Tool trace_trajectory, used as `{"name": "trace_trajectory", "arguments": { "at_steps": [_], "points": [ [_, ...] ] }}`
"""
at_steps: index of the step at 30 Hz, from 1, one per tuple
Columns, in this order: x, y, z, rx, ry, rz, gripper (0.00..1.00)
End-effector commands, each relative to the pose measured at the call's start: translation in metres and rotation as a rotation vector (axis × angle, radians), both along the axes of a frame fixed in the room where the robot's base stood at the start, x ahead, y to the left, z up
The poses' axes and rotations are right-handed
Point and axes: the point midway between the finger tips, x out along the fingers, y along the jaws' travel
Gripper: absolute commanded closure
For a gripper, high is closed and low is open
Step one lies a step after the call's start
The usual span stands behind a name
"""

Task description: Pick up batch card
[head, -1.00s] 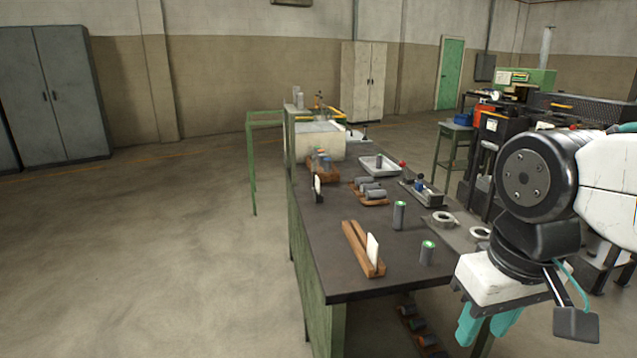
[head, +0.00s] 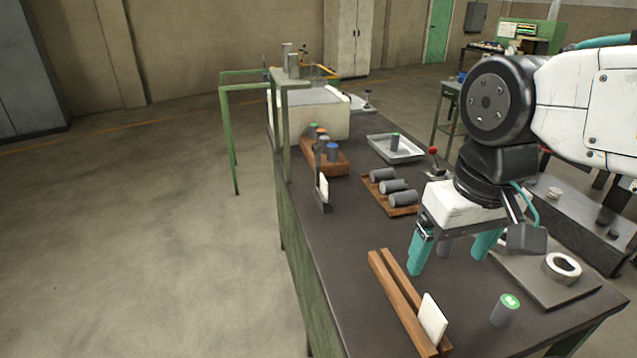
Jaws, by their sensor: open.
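A white card (head: 433,317) stands upright in the slot of a wooden holder (head: 398,300) near the front of the dark bench. A second, smaller white card (head: 324,187) stands in a dark stand farther back at the bench's left edge. I cannot tell from any marking which is the batch card. My gripper (head: 451,260) points down over the bench with its teal fingers apart. It is behind and above the wooden holder's card, apart from it.
The bench (head: 340,255) has a green-topped cylinder (head: 505,310) right of the holder and a ring (head: 562,267) on a plate. Grey cylinders lie on a wooden rack (head: 375,197). A tray (head: 398,150) and a wooden block (head: 318,160) stand behind. The floor at left is clear.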

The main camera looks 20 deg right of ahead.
Motion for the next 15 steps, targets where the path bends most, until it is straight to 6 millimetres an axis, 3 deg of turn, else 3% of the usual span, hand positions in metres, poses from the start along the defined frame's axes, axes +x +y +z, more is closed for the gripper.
{"name": "trace_trajectory", "arguments": {
  "at_steps": [5,9,15],
  "points": [
    [0.05,0.001,0.023,0.018,0.017,-0.16,0.18],
    [0.107,0.003,0.039,0.035,0.031,-0.341,0.18],
    [0.193,0.008,0.046,0.055,0.048,-0.6,0.18]
  ]
}}
